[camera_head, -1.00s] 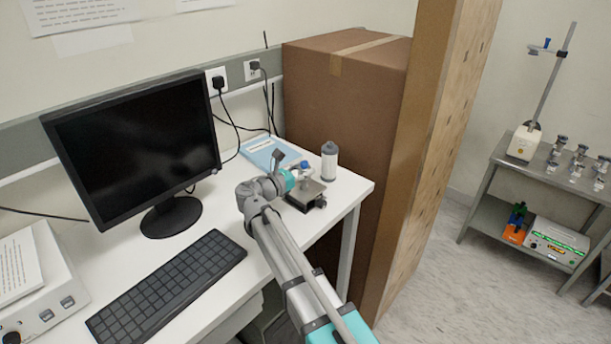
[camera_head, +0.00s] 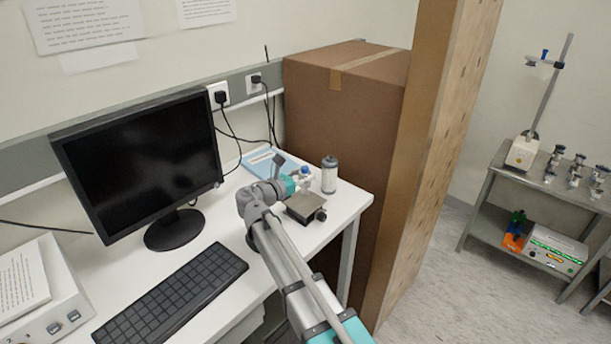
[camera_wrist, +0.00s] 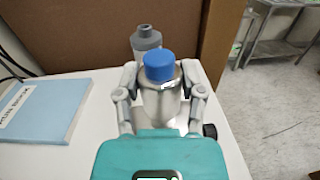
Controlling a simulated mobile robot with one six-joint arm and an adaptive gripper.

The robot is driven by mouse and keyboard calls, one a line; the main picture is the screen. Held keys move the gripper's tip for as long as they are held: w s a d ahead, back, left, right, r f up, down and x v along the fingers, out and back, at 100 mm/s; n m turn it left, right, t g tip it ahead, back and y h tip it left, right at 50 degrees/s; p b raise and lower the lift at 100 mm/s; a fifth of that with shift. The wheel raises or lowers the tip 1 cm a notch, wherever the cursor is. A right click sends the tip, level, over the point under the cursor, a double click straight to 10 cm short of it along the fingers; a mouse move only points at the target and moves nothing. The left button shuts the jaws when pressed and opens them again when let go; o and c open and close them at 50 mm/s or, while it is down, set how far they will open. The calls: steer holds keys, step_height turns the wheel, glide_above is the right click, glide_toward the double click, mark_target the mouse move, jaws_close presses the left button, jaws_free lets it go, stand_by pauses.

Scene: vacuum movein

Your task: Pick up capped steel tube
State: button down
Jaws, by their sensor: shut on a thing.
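The capped steel tube (camera_wrist: 161,100) is a shiny silver cylinder with a blue cap, upright in the wrist view. My gripper (camera_wrist: 160,92) is shut on it, with one grey finger on each side. In the head view the tube's blue cap (camera_head: 305,170) shows just beyond my gripper (camera_head: 299,181). The tube seems to be above the dark square platform (camera_head: 304,207), whose top now shows bare.
A grey capped bottle (camera_head: 329,176) stands right behind the tube, near the desk's right edge. A blue booklet (camera_head: 262,160) lies behind on the left. The monitor (camera_head: 140,165) and keyboard (camera_head: 172,298) are left. A large cardboard box (camera_head: 345,125) stands beyond the desk edge.

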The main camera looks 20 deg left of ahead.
steer(key=s+d+r+p, duration=0.1)
steer(key=s+r+p, duration=0.8)
steer(key=s, duration=0.5)
steer(key=shift+r, duration=0.45)
